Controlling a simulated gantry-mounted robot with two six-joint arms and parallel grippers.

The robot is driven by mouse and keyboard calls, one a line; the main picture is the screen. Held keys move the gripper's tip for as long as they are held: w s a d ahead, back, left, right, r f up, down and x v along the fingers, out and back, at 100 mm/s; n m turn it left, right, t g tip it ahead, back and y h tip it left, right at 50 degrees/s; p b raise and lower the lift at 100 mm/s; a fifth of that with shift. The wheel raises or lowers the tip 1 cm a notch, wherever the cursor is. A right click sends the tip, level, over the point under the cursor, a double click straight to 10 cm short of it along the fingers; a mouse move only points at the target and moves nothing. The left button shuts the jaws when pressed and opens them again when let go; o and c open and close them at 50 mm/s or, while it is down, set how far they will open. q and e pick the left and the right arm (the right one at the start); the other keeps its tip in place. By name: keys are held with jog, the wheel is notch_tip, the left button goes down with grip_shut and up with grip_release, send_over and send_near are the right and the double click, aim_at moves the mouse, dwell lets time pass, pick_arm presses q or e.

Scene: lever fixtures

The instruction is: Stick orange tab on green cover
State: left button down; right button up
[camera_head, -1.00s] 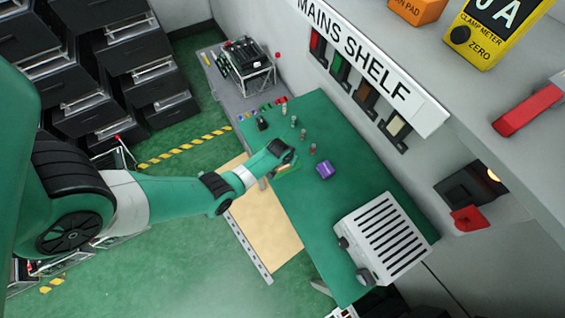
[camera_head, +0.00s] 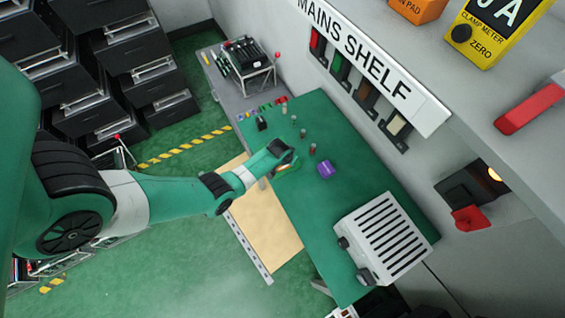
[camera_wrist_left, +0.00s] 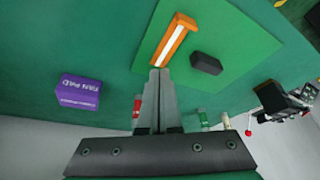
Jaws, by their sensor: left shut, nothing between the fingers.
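An orange tab (camera_wrist_left: 181,33) with a pale stripe lies on or just above the lighter green cover (camera_wrist_left: 228,30) in the left wrist view. A small black block (camera_wrist_left: 206,63) sits on the cover to its right. My left gripper (camera_wrist_left: 161,72) is shut and empty, its fingertips at the tab's near end. I cannot tell whether they touch it. In the head view my left gripper (camera_head: 291,163) is low over the near edge of the green bench, and the cover is mostly hidden beneath it. My right gripper is not in view.
A purple block marked FAN PAD (camera_head: 325,169) lies on the green bench (camera_head: 350,195), right of the gripper. Several small posts stand behind it. A white vented box (camera_head: 385,238) occupies the right end. The bench between the purple block and the box is clear.

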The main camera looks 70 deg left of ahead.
pick_arm(q)
jog(key=shift+f+b, duration=0.55)
jog(key=shift+f, duration=0.15)
jog(key=shift+r, duration=0.1)
notch_tip(320, 180, up, 7)
jog(key=p, duration=0.6)
jog(key=shift+p, duration=0.4)
dwell(0.4)
